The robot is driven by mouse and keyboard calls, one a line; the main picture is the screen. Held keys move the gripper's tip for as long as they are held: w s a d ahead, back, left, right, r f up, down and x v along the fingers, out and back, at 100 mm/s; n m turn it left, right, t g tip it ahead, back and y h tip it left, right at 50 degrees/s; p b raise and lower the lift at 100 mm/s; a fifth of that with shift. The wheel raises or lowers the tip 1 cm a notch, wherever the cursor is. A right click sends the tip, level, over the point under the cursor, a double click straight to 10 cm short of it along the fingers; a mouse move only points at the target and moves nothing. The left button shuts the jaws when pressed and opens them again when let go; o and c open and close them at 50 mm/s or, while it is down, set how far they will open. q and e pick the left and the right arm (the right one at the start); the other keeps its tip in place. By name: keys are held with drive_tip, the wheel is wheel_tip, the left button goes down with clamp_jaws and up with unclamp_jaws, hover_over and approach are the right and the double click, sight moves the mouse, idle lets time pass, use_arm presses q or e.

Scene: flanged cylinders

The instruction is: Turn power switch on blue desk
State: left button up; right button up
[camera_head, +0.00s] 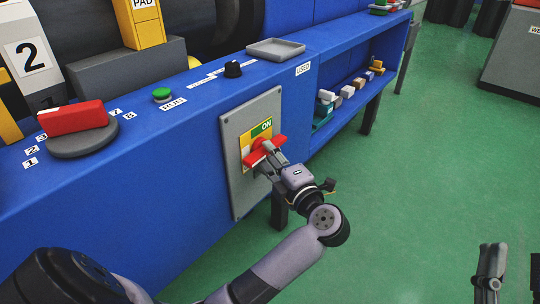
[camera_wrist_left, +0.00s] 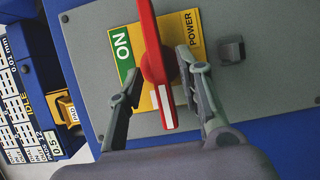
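The power switch has a long red handle (camera_head: 254,157) on a yellow plate with a green ON label, fixed to a grey panel (camera_head: 237,190) on the blue desk's side. In the head view the handle lies roughly level, slightly tilted, below the ON label. My left gripper (camera_head: 268,158) is at the handle. In the left wrist view its fingers (camera_wrist_left: 160,72) stand apart on either side of the red handle (camera_wrist_left: 151,50), with visible gaps. Firm contact does not show. My right gripper (camera_head: 512,264) is at the lower right, partly cut off, its fingers seemingly apart and empty.
A shelf (camera_head: 340,115) holds small parts.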

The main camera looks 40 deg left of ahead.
use_arm(q)
clamp_jaws()
idle(0.8)
